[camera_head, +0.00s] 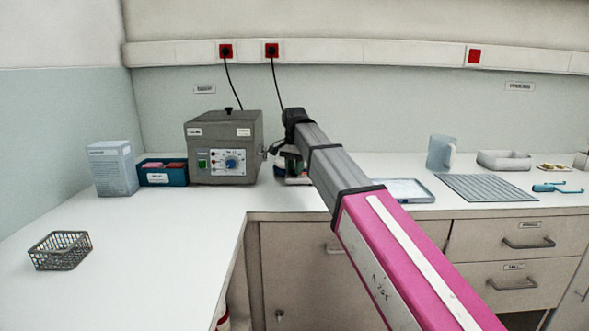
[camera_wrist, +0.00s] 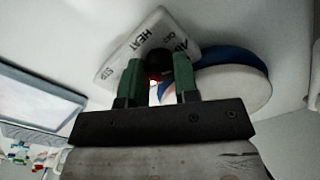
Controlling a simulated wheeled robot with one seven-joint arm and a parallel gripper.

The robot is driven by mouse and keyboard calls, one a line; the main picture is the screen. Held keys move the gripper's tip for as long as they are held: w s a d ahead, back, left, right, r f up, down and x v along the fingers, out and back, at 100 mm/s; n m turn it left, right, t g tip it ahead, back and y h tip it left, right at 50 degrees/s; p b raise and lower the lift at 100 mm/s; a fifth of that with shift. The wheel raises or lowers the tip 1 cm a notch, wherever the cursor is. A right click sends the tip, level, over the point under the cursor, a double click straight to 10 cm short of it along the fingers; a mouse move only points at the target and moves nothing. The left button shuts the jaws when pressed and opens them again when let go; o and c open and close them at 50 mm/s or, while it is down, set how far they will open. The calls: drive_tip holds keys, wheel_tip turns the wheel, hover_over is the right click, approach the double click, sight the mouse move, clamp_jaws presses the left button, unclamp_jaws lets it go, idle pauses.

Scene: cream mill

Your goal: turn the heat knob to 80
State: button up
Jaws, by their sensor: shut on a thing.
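A small appliance (camera_head: 296,180) with a white panel stands on the counter, mostly hidden behind my arm in the head view. In the wrist view its white panel (camera_wrist: 113,66) carries the printed word HEAT and other lettering, seen upside down. A dark heat knob (camera_wrist: 159,62) sits at that panel, partly hidden by my fingers. My gripper (camera_wrist: 158,75) has its green fingers on either side of the knob and is shut on it. A red glow shows between the fingers. The knob's pointer and setting cannot be read.
A grey box with a blue dial (camera_head: 231,163) stands left of the appliance, beside a blue bin (camera_head: 163,178) and a carton (camera_head: 112,168). A wire basket (camera_head: 60,250) is at the front left. A tray (camera_head: 405,191) and ribbed mat (camera_head: 484,187) lie right.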

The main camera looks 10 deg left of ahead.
drive_tip(key=o, duration=0.9)
drive_tip(key=shift+r, duration=5.45)
drive_tip(key=shift+c, duration=0.2)
